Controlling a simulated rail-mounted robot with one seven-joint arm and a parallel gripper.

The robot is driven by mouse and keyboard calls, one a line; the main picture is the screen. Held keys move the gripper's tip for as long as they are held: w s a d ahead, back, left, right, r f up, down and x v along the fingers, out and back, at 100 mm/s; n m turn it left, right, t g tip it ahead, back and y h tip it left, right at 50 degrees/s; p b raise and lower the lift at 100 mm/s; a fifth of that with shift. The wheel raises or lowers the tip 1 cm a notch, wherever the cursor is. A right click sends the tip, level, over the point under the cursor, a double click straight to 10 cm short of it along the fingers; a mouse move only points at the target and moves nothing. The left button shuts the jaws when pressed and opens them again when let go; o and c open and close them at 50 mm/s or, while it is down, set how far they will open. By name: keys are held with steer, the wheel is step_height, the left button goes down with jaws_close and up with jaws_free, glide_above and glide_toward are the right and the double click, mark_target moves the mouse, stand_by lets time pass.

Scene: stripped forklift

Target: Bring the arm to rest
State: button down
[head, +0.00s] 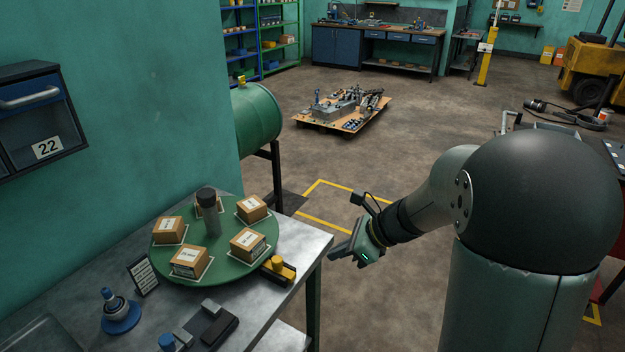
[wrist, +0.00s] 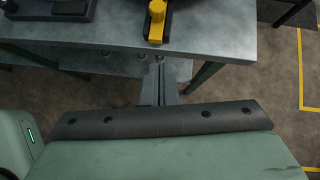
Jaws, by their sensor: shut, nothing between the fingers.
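My gripper (head: 340,252) is at the end of my bent arm in the head view, just off the right edge of the metal workbench (head: 300,246). Its fingers point left toward the bench and hold nothing. In the wrist view the closed fingers of my gripper (wrist: 160,85) lie together in front of the bench edge (wrist: 225,50). From these views I cannot tell the exact gap between fingers and bench.
A green round turntable (head: 215,262) carries several cardboard boxes around a dark post. A yellow-and-black device (head: 278,270) sits near the bench's right edge. A green drum (head: 257,112) stands behind. Open floor (head: 400,150) lies beyond my arm, with a pallet of parts (head: 345,108).

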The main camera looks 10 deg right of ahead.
steer(key=s+d+n+g+h, duration=0.3)
steer(key=s+n+h, duration=0.5)
steer(key=s+n, duration=1.4)
steer(key=shift+s+r+n, duration=0.3)
steer(key=shift+s+n, duration=0.1)
steer(key=shift+n, duration=0.1)
